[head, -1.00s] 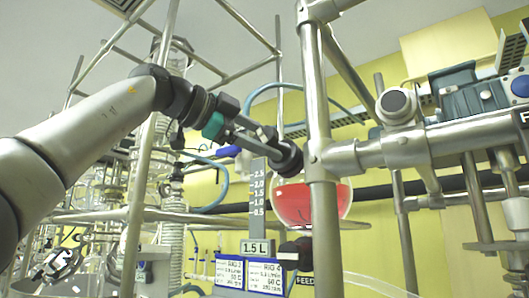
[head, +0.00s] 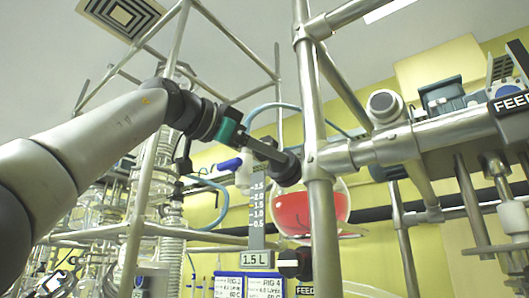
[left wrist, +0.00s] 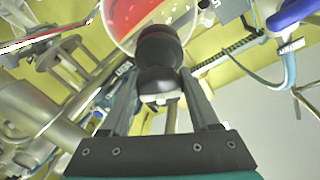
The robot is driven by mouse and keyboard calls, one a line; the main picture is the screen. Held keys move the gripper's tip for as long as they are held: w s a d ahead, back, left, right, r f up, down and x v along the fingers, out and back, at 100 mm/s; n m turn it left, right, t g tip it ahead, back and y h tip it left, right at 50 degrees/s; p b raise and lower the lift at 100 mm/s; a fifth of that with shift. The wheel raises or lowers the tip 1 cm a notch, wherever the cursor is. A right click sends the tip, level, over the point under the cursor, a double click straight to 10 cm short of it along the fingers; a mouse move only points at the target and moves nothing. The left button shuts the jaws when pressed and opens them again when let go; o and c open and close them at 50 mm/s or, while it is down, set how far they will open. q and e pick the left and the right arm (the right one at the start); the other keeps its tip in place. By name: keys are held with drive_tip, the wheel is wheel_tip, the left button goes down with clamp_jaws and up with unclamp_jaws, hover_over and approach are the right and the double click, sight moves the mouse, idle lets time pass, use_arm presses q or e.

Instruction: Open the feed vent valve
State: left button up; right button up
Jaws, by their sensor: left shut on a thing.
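My left gripper (head: 276,163) reaches in from the left and is shut on a black rounded knob (head: 288,169), just left of a vertical steel post. In the left wrist view the black knob (left wrist: 159,55) sits between the two fingers of the gripper (left wrist: 160,105), which touch its lower part. Whether this knob is the feed vent valve's handle is not labelled in view. A glass flask of red liquid (head: 310,211) is behind the post. Another black knob (head: 294,264) is lower down, above a small FEED label (head: 304,291). My right gripper is not in view.
Steel posts (head: 318,120) and a horizontal pipe (head: 440,135) with a FEED sign (head: 511,102) crowd the right side. A level scale (head: 257,205) and the 1.5 L plate (head: 257,258) stand below my gripper. Blue hoses (head: 205,182) and a blue-handled valve (head: 229,165) are close to its left.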

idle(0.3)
use_arm(q)
drive_tip(key=o, duration=1.4)
drive_tip(key=b+v, duration=0.5)
drive_tip(key=v, duration=1)
drive_tip(key=shift+s+a, duration=0.1)
